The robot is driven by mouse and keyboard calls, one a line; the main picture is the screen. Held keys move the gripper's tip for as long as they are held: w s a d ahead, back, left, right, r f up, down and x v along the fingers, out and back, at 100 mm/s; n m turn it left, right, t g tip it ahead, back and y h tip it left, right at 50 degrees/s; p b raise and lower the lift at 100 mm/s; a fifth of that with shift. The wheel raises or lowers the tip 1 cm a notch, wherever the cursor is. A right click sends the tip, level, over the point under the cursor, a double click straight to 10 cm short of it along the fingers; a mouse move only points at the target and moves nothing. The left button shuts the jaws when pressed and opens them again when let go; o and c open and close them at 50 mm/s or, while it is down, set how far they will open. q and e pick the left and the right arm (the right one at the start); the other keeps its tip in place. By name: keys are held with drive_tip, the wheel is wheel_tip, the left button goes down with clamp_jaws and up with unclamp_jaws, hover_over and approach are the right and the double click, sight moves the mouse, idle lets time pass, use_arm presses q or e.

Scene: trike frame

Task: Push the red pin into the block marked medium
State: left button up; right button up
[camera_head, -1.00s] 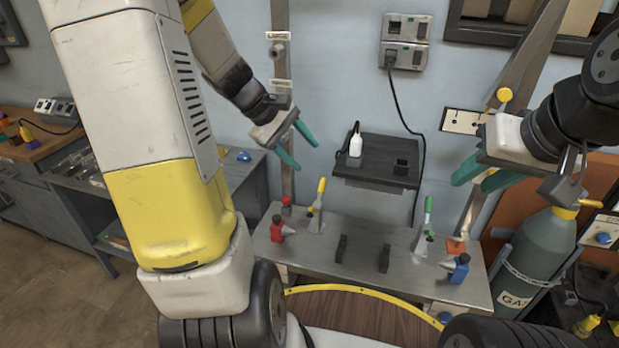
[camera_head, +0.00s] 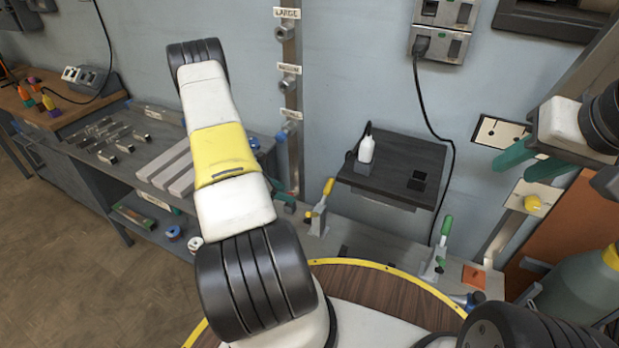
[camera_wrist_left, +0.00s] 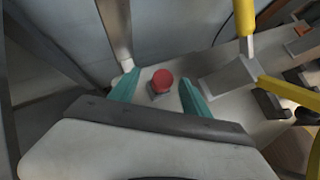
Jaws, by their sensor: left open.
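The red pin (camera_wrist_left: 162,79) stands in a small grey holder on the bench in the left wrist view, its round red head between my left fingers. My left gripper (camera_wrist_left: 159,80) is open around it, fingers apart from the head. In the head view my left arm hides the pin and most of this gripper; a bit of teal finger (camera_head: 284,199) shows. The block marked medium (camera_head: 289,83) is on the upright post (camera_head: 294,155), between the large block (camera_head: 285,33) and a lower block (camera_head: 290,126). My right gripper (camera_head: 512,173) is open and empty at the right.
A clamp with a yellow handle (camera_head: 322,205) stands right of my left gripper, and a green-handled clamp (camera_head: 441,248) farther right. A dark shelf (camera_head: 410,150) holds a white bottle (camera_head: 366,150). The post rises close beside my left gripper.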

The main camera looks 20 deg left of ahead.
use_arm(q)
drive_tip(key=x, duration=0.6)
drive_tip(key=shift+s+d, duration=0.15)
drive_tip(key=shift+d, duration=0.05)
clamp_jaws()
